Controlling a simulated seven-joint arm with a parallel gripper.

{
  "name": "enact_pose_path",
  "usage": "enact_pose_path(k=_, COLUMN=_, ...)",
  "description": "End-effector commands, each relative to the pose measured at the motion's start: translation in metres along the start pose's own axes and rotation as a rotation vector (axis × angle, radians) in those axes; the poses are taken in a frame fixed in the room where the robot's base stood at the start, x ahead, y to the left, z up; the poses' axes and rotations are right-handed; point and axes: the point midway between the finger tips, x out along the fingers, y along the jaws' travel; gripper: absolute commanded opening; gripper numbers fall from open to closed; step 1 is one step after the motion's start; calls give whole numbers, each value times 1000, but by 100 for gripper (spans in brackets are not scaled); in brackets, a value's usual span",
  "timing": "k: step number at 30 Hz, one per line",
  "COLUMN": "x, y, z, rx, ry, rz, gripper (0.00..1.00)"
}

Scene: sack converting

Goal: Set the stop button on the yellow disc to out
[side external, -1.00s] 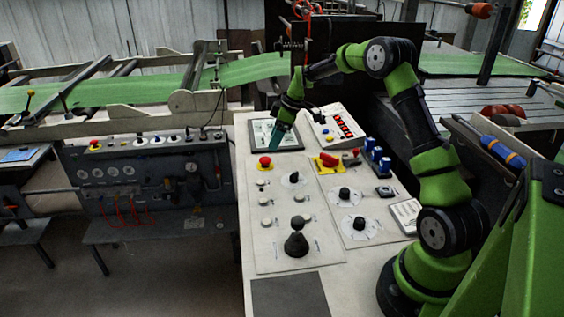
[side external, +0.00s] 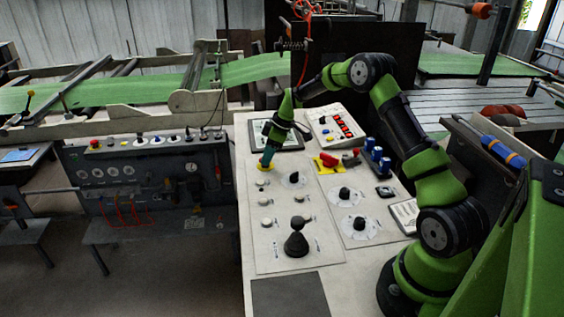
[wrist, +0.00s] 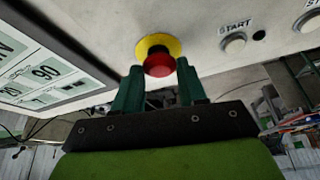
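The stop button is a red mushroom head (wrist: 158,66) on a yellow disc (wrist: 150,43) fixed to the pale panel. My gripper (wrist: 159,68) is open, with its two green fingertips on either side of the red head. A small gap seems to show beside the head, but I cannot tell whether either finger touches it. In the side view my gripper (side external: 266,163) points down at the yellow disc (side external: 261,169) and hides the red head. I cannot tell from these views whether the button is in or out.
A START button (wrist: 233,43) sits beside the disc. A screen (side external: 288,135) lies behind my gripper on the panel. A black dial (side external: 294,178) and a red handle on a yellow plate (side external: 318,169) are to the right. A dark cone-shaped control (side external: 296,244) stands nearer the front.

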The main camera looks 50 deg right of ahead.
Motion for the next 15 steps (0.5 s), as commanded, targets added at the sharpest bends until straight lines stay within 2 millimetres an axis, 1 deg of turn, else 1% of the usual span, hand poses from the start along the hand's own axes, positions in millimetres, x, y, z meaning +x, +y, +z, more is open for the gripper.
enact_pose_path(k=1, x=0, y=0, z=0, rx=0, ry=0, rz=0, gripper=27)
enact_pose_path(k=6, x=0, y=0, z=0, rx=0, ry=0, rz=0, gripper=1)
enact_pose_path(k=11, x=-1, y=0, z=0, rx=-1, ry=0, rz=1, gripper=0)
enact_pose_path(k=15, x=-10, y=0, z=-4, rx=-2, ry=1, rz=1, gripper=0)
